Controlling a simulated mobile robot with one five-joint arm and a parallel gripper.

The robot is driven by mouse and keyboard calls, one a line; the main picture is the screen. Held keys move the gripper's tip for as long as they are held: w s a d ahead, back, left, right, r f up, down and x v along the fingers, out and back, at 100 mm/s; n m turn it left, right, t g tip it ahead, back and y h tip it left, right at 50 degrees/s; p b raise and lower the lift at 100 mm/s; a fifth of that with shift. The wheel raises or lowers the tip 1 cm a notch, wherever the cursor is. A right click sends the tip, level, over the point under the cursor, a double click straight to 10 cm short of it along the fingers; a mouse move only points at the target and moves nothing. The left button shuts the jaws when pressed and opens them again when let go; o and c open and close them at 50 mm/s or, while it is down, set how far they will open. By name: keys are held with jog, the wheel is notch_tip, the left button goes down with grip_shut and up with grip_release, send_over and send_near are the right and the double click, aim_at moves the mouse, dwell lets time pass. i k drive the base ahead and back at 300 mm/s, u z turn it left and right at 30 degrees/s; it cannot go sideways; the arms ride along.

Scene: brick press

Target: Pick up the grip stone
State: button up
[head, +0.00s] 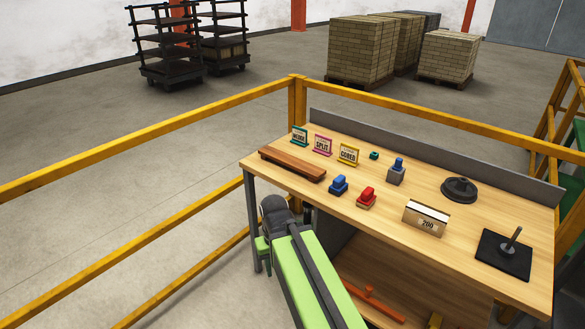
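No object on the workbench (400,219) is labelled as the grip stone. A grey block with a blue top (396,172) stands near the back middle and may be it, but I cannot tell for sure. A blue stamp-like piece (338,186) and a red one (366,197) stand upright closer to the front edge. My green arm reaches up from the bottom of the picture, its dark joint in front of the bench's left part. I see no fingertips of my gripper, and nothing held.
Yellow rails (150,142) run behind and left.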

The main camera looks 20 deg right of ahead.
aim_at(339, 185)
jog(key=u, duration=0.15)
jog(key=i, duration=1.4)
jog(key=u, duration=0.35)
